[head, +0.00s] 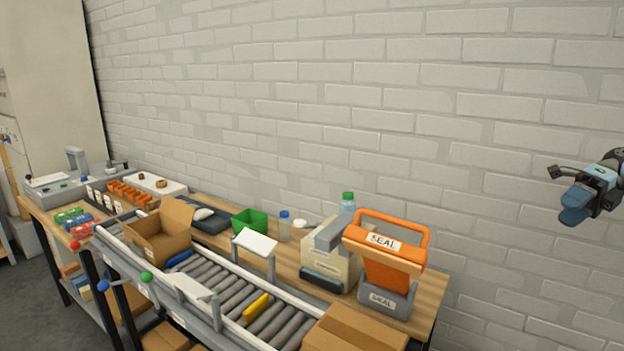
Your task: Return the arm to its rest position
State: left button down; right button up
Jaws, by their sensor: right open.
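My right gripper (566,194) shows at the right edge of the head view, on an arm that comes in from the right. It is raised in front of the white brick wall, apart from the bench and everything on it. The jaws are open and I see nothing between them. Only the end of the right arm shows; the rest is cut off by the picture edge. My left gripper is not in the head view.
A wooden bench (428,305) carries an orange and grey sealer (385,262), a green bin (250,221) and bottles. A roller conveyor (232,297) in front holds an open carton (160,247), a yellow item (256,306) and a closed carton (352,332). Space around the right gripper looks clear.

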jog(key=s+a+f+m+t+y, duration=0.1)
jog(key=a+f+m+t, duration=0.35)
jog(key=f, duration=0.45)
jog(key=s+a+f+m+t+y, duration=0.15)
jog(key=a+f+m+t, duration=0.3)
jog(key=f, duration=0.45)
jog(key=s+a+f+m+t+y, duration=0.1)
jog(key=s+a+f+m+t, duration=0.25)
jog(key=f, duration=0.55)
jog(key=s+d+f+m+h, duration=0.1)
jog(key=s+f+m+h, duration=0.7)
jog(key=s, duration=0.4)
jog(key=s+d+f+m+h, duration=0.1)
jog(key=s+f+m+h, duration=0.4)
jog(key=s+f+m, duration=0.55)
jog(key=s+a+f+m+t, duration=0.15)
jog(key=a+m, duration=0.25)
jog(key=a, duration=0.7)
jog(key=s+a+m, duration=0.2)
jog(key=a+m, duration=0.1)
jog(key=a, duration=0.9)
notch_tip(320, 180, up, 12)
jog(key=p, duration=1.3)
jog(key=shift+s+d+y+p, duration=0.15)
jog(key=shift+d+y+p, duration=0.25)
jog(key=shift+d+y, duration=0.05)
